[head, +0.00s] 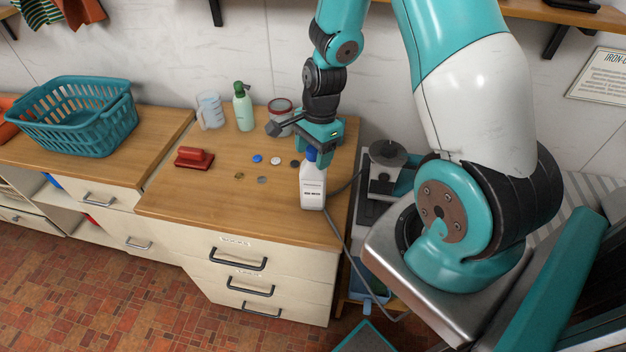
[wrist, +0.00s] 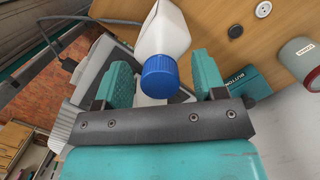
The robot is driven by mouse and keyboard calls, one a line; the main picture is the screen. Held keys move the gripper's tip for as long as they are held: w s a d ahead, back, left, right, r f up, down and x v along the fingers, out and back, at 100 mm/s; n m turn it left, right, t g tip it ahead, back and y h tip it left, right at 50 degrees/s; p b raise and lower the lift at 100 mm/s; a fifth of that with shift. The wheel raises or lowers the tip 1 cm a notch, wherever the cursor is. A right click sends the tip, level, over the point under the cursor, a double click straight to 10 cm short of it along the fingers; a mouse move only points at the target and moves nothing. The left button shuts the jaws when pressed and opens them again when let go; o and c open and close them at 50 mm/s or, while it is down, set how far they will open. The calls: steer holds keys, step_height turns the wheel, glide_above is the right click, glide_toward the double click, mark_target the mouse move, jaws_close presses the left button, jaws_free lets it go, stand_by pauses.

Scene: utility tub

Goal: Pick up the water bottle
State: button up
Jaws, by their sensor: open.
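The water bottle (head: 313,188) is white with a blue cap and a small dark-lettered label. It stands upright near the front right of the wooden counter. My gripper (head: 318,146) is close to the bottle's top, with the arm reaching down from above. In the wrist view, the bottle (wrist: 167,38) and its blue cap show between the two teal fingers of my gripper (wrist: 162,80). The fingers are open, with a gap visible on each side of the cap. Part of the bottle's top is hidden by the gripper in the head view.
A teal basket (head: 80,120) stands at left. A metal sink or stand is at right.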

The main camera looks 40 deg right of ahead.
jaws_close()
stand_by(0.4)
